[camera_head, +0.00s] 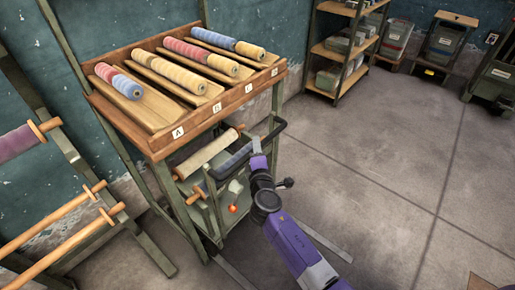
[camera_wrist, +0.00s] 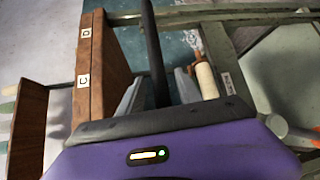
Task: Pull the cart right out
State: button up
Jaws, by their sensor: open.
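The cart (camera_head: 205,212) is a green-grey metal frame standing under the wooden sloped rack, with a dark handle (camera_head: 277,124) along its near upper side. A pale roll (camera_head: 208,152) lies at its top, and the roll also shows in the wrist view (camera_wrist: 206,80). My gripper (camera_head: 257,146) is at the handle, seen from behind in the head view. In the wrist view my gripper (camera_wrist: 158,92) is open, with the dark handle bar (camera_wrist: 151,40) running between its two grey fingers. I cannot tell whether either finger touches the bar. The cart's far side is hidden under the rack.
The rack (camera_head: 157,140) bears lettered labels and several fabric rolls on top; its legs stand close around the cart. A floor rail (camera_head: 330,248) lies to the right. A stand with wooden poles (camera_head: 60,222) is at left. Shelving (camera_head: 340,48) stands behind. Open concrete floor (camera_head: 385,165) is at right.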

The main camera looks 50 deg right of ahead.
jog(key=shift+w+d, duration=0.25)
jog(key=shift+w, duration=0.05)
grip_shut()
jog(key=shift+f, duration=0.1)
dwell(1.2)
